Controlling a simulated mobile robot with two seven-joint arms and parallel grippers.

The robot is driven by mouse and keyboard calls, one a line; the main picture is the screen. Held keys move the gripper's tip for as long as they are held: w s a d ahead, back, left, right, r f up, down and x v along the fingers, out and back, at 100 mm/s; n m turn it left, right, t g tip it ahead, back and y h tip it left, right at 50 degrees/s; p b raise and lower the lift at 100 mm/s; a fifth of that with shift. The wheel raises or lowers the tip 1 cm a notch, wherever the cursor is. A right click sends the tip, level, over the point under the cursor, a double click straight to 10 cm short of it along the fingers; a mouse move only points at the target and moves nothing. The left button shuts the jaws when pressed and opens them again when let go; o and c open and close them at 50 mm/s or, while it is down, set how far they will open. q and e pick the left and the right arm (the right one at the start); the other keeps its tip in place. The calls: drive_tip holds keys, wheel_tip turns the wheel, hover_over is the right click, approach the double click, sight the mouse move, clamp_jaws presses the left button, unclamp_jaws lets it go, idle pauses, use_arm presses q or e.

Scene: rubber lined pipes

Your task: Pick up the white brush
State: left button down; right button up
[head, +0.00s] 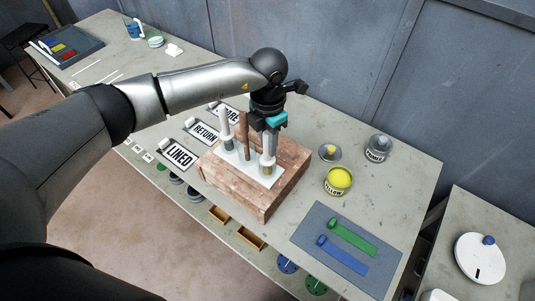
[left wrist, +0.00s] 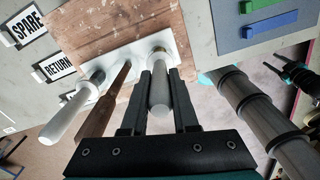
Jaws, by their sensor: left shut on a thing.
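My left gripper (head: 268,135) points down over the wooden block (head: 283,188) and is shut on the white handle of a brush (head: 268,158). In the left wrist view, the left gripper (left wrist: 161,78) has a finger on each side of this white brush (left wrist: 160,96). The brush stands in a white holder (head: 262,178) on the block; its lower end is hidden in the holder. A brown stick (head: 246,145) and another white-handled tool (head: 226,125) stand in the same holder, left of the gripper.
A yellow can (head: 338,181), a small dish (head: 330,153) and a grey pot (head: 377,149) stand right of the block. A blue-grey mat (head: 335,265) with a green and a blue strip lies in front. Signs (head: 179,154) lie left of the block.

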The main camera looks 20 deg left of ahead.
use_arm(q)
drive_tip(key=shift+r, duration=0.15)
idle(0.3)
wheel_tip(320, 180, up, 20)
drive_tip(key=b, duration=0.2)
drive_tip(key=shift+f, duration=0.25)
idle(2.2)
